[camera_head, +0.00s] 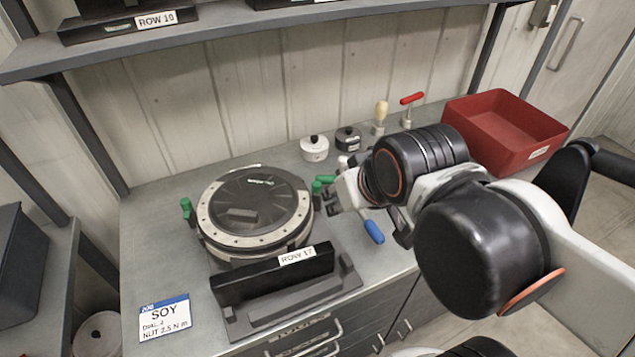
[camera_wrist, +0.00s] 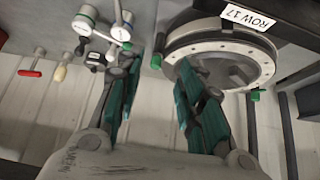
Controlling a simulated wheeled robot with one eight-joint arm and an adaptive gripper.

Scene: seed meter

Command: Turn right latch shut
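The round seed meter (camera_head: 253,210) has a black lid and a pale, dotted rim; it also shows in the wrist view (camera_wrist: 222,62). Its right latch (camera_head: 322,184) has a green handle, partly hidden by my gripper in the head view. A green latch end (camera_wrist: 156,62) shows beside the rim in the wrist view. The left latch (camera_head: 186,207) is also green and stands up. My gripper (camera_head: 336,193) is at the meter's right side, by the right latch. Its teal-padded fingers (camera_wrist: 159,68) are apart, with the green end in view between their tips. Contact cannot be told.
A black ROW 17 bar (camera_head: 272,278) stands before the meter. Small lidded pots (camera_head: 314,148), a red T-handle (camera_head: 411,99) and a red bin (camera_head: 503,130) are behind and right. A blue handle (camera_head: 374,231) lies below my gripper. A SOY card (camera_head: 165,319) is front left.

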